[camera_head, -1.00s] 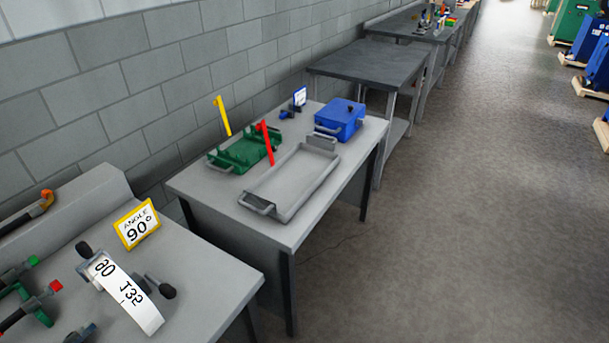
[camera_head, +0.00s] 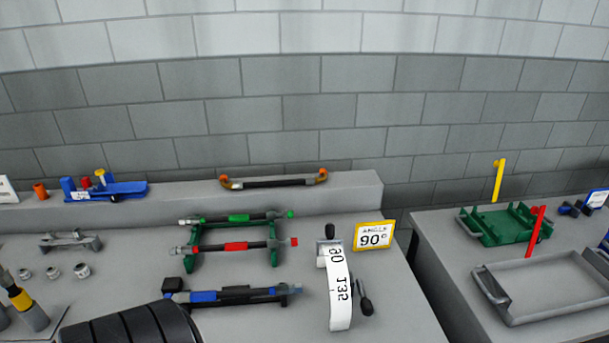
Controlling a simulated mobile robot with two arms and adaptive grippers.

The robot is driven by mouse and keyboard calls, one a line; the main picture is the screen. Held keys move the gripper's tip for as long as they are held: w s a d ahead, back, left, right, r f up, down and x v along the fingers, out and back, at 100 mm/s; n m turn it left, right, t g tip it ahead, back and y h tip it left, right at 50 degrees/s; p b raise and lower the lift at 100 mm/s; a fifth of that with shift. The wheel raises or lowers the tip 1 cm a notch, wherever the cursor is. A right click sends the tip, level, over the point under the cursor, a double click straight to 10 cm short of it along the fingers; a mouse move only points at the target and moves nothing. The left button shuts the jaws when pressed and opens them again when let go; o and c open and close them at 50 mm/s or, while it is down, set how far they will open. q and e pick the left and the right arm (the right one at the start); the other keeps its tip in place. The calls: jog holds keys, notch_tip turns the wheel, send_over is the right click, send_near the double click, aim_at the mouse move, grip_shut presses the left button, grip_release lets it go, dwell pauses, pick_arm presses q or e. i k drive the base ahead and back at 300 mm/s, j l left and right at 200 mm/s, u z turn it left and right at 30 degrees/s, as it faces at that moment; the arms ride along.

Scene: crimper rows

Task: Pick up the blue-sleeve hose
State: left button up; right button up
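The blue-sleeve hose (camera_head: 203,297) lies on the near part of the left table, roughly level across the view. It has a blue sleeve left of its middle, a dark body and another blue part toward its right end. A small black block sits by its left end. Behind it, a red-sleeve hose (camera_head: 236,246) and a green-sleeve hose (camera_head: 239,218) rest across a green rack. Neither of my grippers is in view.
A white angle gauge (camera_head: 340,295) and a yellow-framed "ANGLE 90°" sign (camera_head: 374,236) stand right of the hoses. A dark ribbed shape (camera_head: 130,325) fills the bottom left. A second table at right holds a grey tray (camera_head: 560,318) and a green tray (camera_head: 505,240).

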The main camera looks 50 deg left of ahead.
aim_at(282, 289)
jog(key=u, duration=2.25)
